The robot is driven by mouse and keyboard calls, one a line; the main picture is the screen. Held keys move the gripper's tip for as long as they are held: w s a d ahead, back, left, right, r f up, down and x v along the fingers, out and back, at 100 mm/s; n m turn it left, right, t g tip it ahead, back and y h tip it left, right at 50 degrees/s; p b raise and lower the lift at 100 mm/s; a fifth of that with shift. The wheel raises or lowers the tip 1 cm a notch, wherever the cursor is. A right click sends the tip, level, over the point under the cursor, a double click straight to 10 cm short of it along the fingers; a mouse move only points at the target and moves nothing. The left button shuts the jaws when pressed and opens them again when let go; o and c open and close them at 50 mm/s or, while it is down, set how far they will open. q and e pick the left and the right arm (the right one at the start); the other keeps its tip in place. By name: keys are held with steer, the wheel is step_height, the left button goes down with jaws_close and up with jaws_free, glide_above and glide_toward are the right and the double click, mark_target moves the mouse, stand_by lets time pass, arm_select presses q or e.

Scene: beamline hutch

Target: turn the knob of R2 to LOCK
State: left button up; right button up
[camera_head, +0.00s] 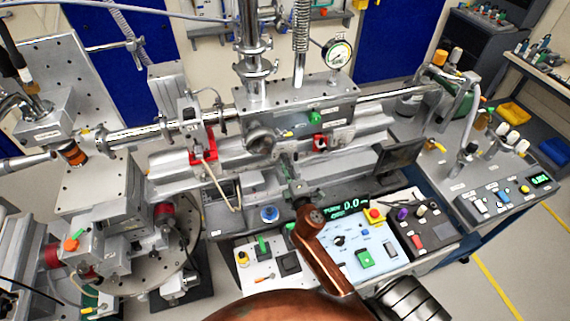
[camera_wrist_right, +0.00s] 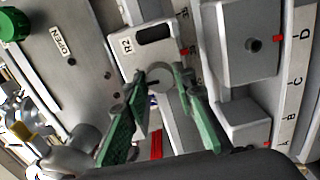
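In the right wrist view, a grey plate labelled R2 (camera_wrist_right: 127,45) with a dark window (camera_wrist_right: 153,33) is at the upper middle. Below the window is a small round grey knob (camera_wrist_right: 159,79). My right gripper (camera_wrist_right: 160,74) has its two green fingers apart, one on each side of the knob in the picture; I cannot tell whether they touch it. No LOCK mark is readable. In the head view, my right gripper (camera_head: 291,182) reaches toward the rail bench, in front of its lower face, and R2 is too small or hidden to make out. My left gripper is not in view.
In the right wrist view, a green knob (camera_wrist_right: 14,25), an OPEN label (camera_wrist_right: 62,40) and grey blocks (camera_wrist_right: 248,42) beside an A-to-D scale surround R2.

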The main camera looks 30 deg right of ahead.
steer(key=shift+o, duration=0.8)
steer(key=shift+s+f, duration=0.1)
steer(key=shift+s, duration=0.05)
steer(key=v, duration=1.1)
steer(key=shift+s, duration=0.35)
